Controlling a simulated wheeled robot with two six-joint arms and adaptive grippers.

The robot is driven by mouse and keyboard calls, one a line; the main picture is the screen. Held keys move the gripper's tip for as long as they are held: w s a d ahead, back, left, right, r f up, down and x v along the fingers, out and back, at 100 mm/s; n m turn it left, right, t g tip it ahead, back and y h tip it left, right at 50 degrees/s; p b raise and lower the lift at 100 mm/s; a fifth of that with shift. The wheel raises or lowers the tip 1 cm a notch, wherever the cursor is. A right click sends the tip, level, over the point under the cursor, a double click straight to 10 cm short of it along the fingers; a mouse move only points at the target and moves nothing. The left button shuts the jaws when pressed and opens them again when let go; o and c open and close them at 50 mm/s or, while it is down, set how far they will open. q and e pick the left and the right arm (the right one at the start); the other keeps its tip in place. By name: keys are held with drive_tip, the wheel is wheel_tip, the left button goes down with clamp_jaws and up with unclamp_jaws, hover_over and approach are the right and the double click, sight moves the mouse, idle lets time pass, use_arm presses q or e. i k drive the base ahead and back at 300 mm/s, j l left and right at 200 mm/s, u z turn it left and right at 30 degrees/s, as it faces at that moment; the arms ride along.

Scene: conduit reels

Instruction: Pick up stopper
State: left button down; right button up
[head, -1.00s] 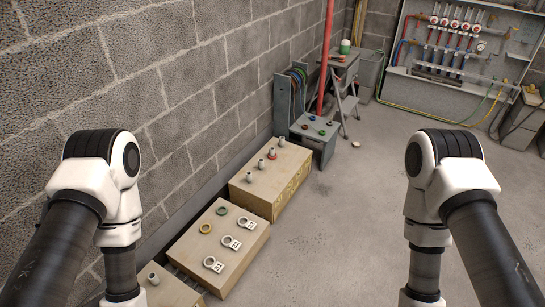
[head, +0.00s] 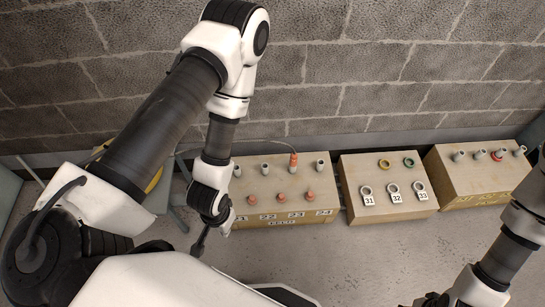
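Several orange stoppers show on the wooden box (head: 330,211) marked 22, 23 and 24 in the head view. Three stand along its front: a left one (head: 252,199), a middle one (head: 281,197) and a right one (head: 309,195). Another orange piece (head: 294,160) sits at the back row with a thin cable by it. My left gripper (head: 202,240) hangs just left of this box, pointing down, apart from the stoppers. Its fingers are dark and partly hidden by my body. My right gripper (head: 430,300) is low at the bottom right, far from the stoppers and cut by the frame edge.
Grey conduit stubs (head: 320,168) stand along the box's back. A middle box (head: 385,211) holds tags 31, 32, 33 and two rings. A right box (head: 480,180) carries more stubs and a red ring. The block wall (head: 400,80) stands behind. Floor in front is partly clear.

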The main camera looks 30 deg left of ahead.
sight(310, 195)
drive_tip(key=u, duration=0.35)
drive_tip(key=i+l+u, duration=0.1)
drive_tip(key=l, duration=0.5)
drive_tip(key=i+l+u, duration=0.1)
drive_tip(key=l, duration=0.45)
drive_tip(key=u, duration=1.55)
